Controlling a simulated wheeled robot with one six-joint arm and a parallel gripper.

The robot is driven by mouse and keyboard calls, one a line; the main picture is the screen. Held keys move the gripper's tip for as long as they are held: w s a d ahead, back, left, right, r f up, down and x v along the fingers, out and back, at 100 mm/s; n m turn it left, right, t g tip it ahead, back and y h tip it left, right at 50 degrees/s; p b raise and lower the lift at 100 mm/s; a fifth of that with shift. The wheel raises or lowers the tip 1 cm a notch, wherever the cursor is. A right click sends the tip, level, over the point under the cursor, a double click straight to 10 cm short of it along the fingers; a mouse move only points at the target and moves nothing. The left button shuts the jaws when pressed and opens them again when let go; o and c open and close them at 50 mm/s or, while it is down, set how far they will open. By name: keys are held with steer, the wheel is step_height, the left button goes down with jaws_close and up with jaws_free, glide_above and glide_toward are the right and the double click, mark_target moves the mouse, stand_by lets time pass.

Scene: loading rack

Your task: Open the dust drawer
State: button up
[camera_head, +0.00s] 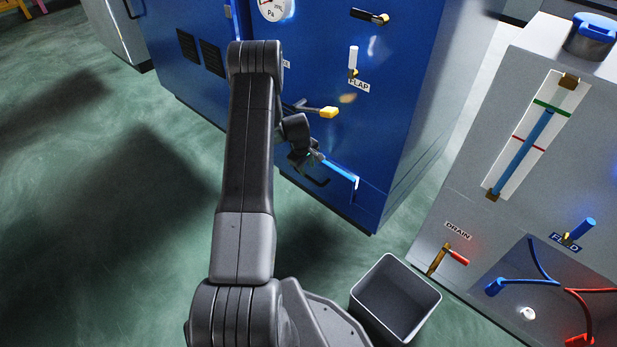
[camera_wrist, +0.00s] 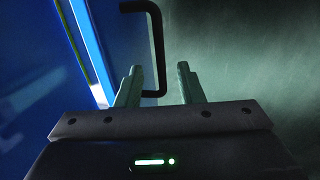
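The dust drawer (camera_head: 338,196) is low on the front of the blue cabinet, with a bright strip along its upper edge. Its black bar handle (camera_head: 316,181) shows just below my gripper (camera_head: 305,160) in the head view. In the wrist view the handle (camera_wrist: 157,45) is a C-shaped bar standing out from the blue front. My gripper (camera_wrist: 160,82) has its two fingers apart, and the handle's near end shows between their tips. I cannot tell whether either finger touches it. The drawer looks about flush with the cabinet.
Above the drawer are a yellow-tipped lever (camera_head: 328,112) and the FLAP lever (camera_head: 353,60). A grey open bin (camera_head: 396,298) stands on the floor to the right, beside a grey unit (camera_head: 470,200) with a DRAIN valve. Green floor lies clear at left.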

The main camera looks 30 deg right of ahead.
mark_target(309, 177)
steer(key=f, duration=0.3)
steer(key=d+f+b, duration=0.1)
steer(key=f, duration=0.1)
steer(key=shift+w+f, duration=0.2)
steer(key=shift+f, duration=0.05)
jaws_close()
